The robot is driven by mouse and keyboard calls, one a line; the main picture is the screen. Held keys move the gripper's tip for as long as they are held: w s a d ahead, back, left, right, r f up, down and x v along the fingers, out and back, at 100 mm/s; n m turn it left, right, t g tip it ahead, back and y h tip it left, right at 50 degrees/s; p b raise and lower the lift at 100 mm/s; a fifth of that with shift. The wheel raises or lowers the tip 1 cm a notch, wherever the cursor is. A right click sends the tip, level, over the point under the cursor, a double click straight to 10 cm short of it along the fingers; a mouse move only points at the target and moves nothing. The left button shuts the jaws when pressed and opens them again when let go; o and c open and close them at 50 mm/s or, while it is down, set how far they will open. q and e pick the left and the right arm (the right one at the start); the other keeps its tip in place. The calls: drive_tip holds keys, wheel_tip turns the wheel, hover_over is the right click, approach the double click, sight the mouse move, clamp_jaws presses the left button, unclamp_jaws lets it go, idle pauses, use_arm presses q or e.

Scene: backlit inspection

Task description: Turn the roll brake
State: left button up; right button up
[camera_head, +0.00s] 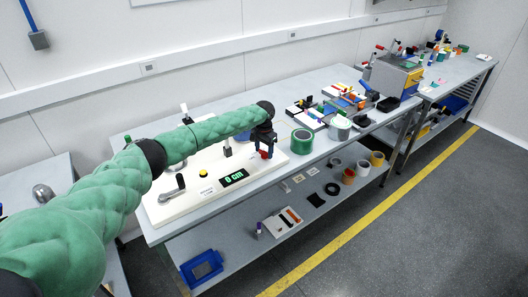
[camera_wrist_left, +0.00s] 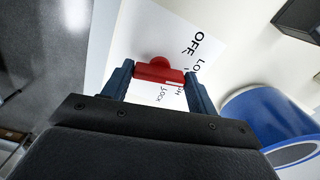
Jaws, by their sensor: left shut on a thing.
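The roll brake's red handle (camera_wrist_left: 158,72) is between the two fingers of my left gripper (camera_wrist_left: 158,82) in the left wrist view, and the gripper is shut on it. A white label plate (camera_wrist_left: 205,50) with "OFF" and "LOCK" lettering lies behind the handle. In the head view my left gripper (camera_head: 264,140) is over the right end of the white panel (camera_head: 215,195), and a bit of the red handle (camera_head: 264,155) shows below it. The display (camera_head: 233,178) on the panel reads 0 cm. My right gripper is not in view.
A green tape roll (camera_head: 301,142) stands just right of the gripper; a blue roll (camera_wrist_left: 265,120) is close by in the wrist view. The panel carries a yellow button (camera_head: 203,173) and a black crank (camera_head: 172,188). Trays of parts (camera_head: 312,115) lie farther right.

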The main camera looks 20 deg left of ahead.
use_arm(q)
drive_tip(key=m+b, duration=0.3)
drive_tip(key=m, duration=0.5)
drive_tip(key=shift+w+a+b, duration=0.1)
drive_tip(key=shift+b, duration=0.3)
drive_tip(key=shift+m+b, duration=0.35)
drive_tip(key=shift+m, duration=0.55)
drive_tip(key=m+b, duration=0.1)
drive_tip(key=m, duration=0.2)
drive_tip(key=shift+w+m, duration=0.1)
drive_tip(key=shift+m, duration=0.2)
drive_tip(key=shift+r+m, duration=0.1)
drive_tip(key=shift+m, duration=0.4)
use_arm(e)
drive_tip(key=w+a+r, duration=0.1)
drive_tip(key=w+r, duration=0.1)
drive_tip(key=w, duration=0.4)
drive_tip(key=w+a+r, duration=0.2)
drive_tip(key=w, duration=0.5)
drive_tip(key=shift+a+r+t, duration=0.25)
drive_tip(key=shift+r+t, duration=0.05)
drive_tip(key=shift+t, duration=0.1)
use_arm(q)
drive_tip(key=o, duration=1)
drive_tip(key=shift+c, duration=0.2)
drive_tip(key=shift+o, duration=0.2)
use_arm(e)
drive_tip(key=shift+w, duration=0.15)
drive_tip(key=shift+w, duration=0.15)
